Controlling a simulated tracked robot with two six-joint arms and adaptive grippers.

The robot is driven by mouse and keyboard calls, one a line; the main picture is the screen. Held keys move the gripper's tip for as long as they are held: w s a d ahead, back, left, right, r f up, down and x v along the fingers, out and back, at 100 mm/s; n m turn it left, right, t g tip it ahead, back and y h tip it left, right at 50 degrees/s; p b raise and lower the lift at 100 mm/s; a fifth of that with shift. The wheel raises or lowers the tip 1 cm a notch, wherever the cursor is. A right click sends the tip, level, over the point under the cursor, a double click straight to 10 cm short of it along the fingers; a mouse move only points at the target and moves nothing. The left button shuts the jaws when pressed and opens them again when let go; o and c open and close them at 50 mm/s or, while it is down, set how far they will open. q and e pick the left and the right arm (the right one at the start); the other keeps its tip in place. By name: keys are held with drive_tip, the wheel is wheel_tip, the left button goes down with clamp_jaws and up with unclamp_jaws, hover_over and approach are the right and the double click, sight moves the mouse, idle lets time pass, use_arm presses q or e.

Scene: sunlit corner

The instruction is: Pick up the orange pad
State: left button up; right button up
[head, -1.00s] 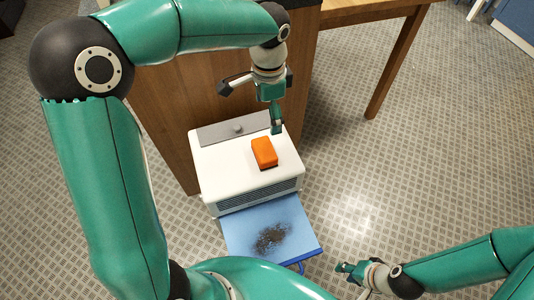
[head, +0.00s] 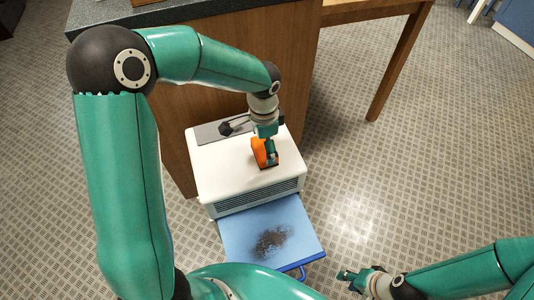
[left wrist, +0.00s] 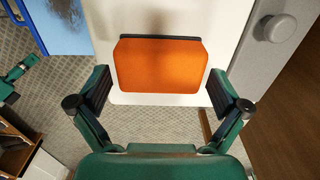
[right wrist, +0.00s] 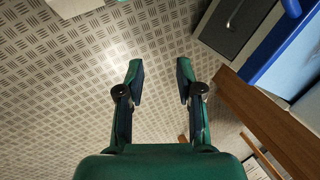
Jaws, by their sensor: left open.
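The orange pad (head: 259,150) lies on top of the white box-shaped unit (head: 215,165). In the left wrist view the pad (left wrist: 160,65) shows whole, with a dark edge along its far side. My left gripper (head: 270,158) is over the pad and hides part of it in the head view. In the left wrist view its open fingers (left wrist: 159,92) stand on either side of the pad's near part, with gaps to both sides. My right gripper (head: 350,277) is low over the floor at the right, and the right wrist view shows its fingers (right wrist: 160,80) apart with nothing between them.
A blue tray (head: 235,230) with a dark smudge extends from the unit's front. A grey panel with a knob (left wrist: 281,28) is on the unit's top. A wooden cabinet (head: 175,140) stands close behind. The patterned floor (head: 430,170) at the right is clear.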

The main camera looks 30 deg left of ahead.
use_arm(q)
drive_tip(key=shift+f, duration=0.85)
drive_tip(key=shift+r, duration=0.1)
drive_tip(key=c, duration=0.7)
drive_tip(key=shift+c, duration=0.2)
wheel_tip(320, 180, up, 20)
drive_tip(key=p, duration=0.5)
